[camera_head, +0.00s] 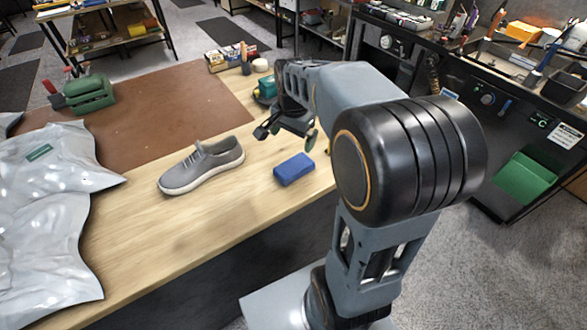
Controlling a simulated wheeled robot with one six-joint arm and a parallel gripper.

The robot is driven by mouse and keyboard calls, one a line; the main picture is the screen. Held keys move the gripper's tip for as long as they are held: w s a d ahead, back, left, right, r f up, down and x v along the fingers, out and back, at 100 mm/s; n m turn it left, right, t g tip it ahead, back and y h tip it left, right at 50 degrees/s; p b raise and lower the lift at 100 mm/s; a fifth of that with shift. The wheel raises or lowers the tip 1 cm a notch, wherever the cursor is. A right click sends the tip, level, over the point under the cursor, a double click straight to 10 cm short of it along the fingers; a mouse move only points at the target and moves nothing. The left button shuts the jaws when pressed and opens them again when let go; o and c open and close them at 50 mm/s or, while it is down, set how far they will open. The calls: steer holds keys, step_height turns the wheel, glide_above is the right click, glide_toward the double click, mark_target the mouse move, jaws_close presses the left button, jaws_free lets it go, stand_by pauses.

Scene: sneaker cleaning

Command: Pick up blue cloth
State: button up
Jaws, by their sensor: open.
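The blue cloth (294,169) is a small, thick, folded-looking block. It lies flat on the wooden tabletop near the table's front edge, to the right of a grey sneaker (203,165). My gripper (286,137) is above the table, up and slightly left of the cloth in the picture. Its dark fingers are spread, with nothing seen between them, and they are apart from the cloth. My arm hides part of the table's right side.
A brown mat (150,110) covers the back of the table. Silvery plastic bags (45,215) lie at the left, near a green tool (90,93). Small boxes (222,57) stand at the back edge. Bare wood (130,250) is free in front of the sneaker.

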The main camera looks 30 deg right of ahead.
steer(key=w+d+f+m, duration=0.3)
steer(key=w, duration=0.1)
steer(key=m+g, duration=0.1)
glide_above(296, 164)
step_height(296, 164, down, 8)
steer(key=shift+w+r, duration=0.1)
steer(key=shift+f+p, duration=0.75)
steer(key=shift+f, duration=2.25)
steer(key=c, duration=1)
steer(key=shift+o, duration=0.2)
